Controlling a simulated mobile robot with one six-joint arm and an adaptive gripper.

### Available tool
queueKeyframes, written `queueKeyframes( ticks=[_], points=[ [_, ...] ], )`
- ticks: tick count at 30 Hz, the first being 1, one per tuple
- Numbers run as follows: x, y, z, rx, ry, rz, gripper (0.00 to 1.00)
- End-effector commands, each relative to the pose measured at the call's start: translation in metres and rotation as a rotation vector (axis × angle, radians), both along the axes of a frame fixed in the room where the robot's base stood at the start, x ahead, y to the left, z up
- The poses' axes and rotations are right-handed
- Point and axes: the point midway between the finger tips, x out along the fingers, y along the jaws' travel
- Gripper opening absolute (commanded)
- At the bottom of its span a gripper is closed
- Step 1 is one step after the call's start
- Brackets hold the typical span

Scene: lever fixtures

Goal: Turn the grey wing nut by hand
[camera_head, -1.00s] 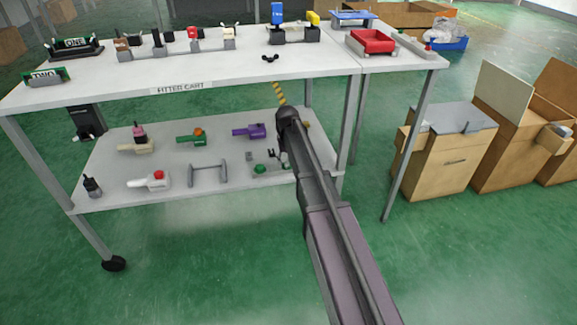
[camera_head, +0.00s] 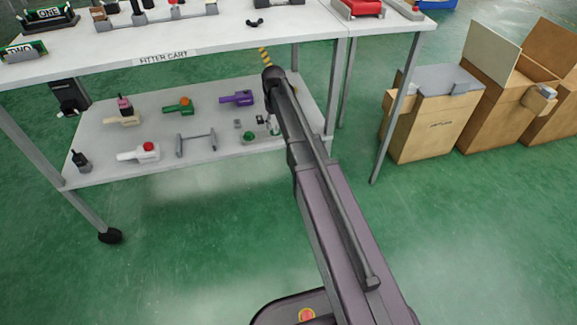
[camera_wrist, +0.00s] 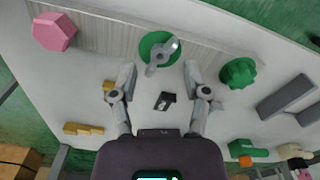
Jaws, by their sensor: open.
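The grey wing nut (camera_wrist: 162,57) shows in the wrist view, sitting on a round green disc (camera_wrist: 151,43) at the top centre. Its two wings lie on a slant, from lower left to upper right. My gripper (camera_wrist: 158,76) is open, with one finger on each side of the picture and nothing between them. The fingertips appear just short of the wing nut, and I see no contact. In the head view my arm reaches to the right end of the lower shelf (camera_head: 215,148) of the cart; the wing nut cannot be made out there.
Near the gripper are a pink hexagonal knob (camera_wrist: 54,32), a green lobed knob (camera_wrist: 238,72), a small black piece (camera_wrist: 165,101) and a yellow stepped piece (camera_wrist: 83,129). The cart's upper top (camera_head: 200,42) overhangs the shelf. Cardboard boxes (camera_head: 435,120) stand at right.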

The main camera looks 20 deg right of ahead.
Motion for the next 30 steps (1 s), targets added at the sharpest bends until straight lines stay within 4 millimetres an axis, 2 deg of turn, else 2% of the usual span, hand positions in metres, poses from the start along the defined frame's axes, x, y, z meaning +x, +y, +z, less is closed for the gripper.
queueKeyframes(
  ticks=[1,9,23,24,30],
  points=[
    [0.0,0.0,0.009,0.0,0.0,0.0,0.61],
    [0.0,0.0,0.032,0.0,0.0,-0.001,0.61],
    [0.0,0.0,0.058,0.0,0.0,-0.002,0.61],
    [-0.005,0.0,0.051,0.002,0.001,0.0,0.61],
    [-0.023,-0.001,0.039,0.013,0.002,0.013,0.61]
  ],
)
